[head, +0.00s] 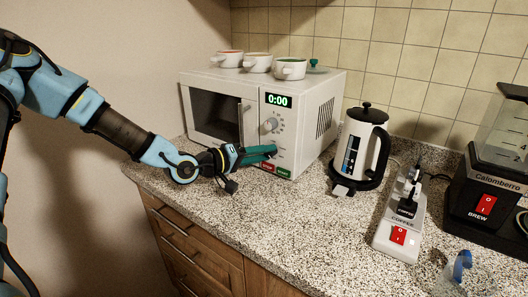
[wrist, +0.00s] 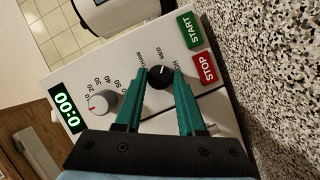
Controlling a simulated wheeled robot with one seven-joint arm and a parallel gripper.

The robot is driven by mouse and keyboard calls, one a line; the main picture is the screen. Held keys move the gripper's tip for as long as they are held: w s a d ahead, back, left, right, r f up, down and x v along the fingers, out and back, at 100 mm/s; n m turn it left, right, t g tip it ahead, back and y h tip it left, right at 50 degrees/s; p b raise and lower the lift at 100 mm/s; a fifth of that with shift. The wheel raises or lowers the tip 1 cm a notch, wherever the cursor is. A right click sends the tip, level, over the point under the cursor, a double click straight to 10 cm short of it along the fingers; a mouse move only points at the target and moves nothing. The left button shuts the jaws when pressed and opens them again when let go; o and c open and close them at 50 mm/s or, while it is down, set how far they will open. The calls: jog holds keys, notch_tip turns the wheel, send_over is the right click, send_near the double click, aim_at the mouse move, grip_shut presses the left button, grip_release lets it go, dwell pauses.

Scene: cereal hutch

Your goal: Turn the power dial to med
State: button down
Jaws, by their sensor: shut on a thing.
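The white microwave (head: 307,128) stands on the counter, its front panel facing me. Its small black power dial (wrist: 159,77) shows in the wrist view, with a MED label beside it and other labels around. The dial's pale pointer mark is too small to read surely. In the head view the dial is hidden behind my gripper (head: 274,151). In the wrist view my gripper (wrist: 162,75) has its teal fingers on both sides of the dial, shut on it.
A grey timer dial (wrist: 102,102) sits beside the power dial, near the 0:00 display (wrist: 63,114). The red STOP button (wrist: 204,68) and green START button (wrist: 190,30) are close to the fingers. White bowls (head: 290,68) stand on the microwave; a kettle (head: 358,150) stands right.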

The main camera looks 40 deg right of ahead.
jog(key=shift+f+n+h, duration=0.1)
jog(key=shift+n+h, duration=0.2)
jog(key=shift+n, duration=0.4)
jog(key=c, duration=0.5)
grip_release()
jog(key=w+a+b, duration=0.1)
jog(key=a+b, duration=0.2)
jog(key=a, duration=0.7)
jog(key=shift+w+a+r, duration=0.25)
jog(key=shift+a+r, duration=0.1)
jog(key=shift+r, duration=0.1)
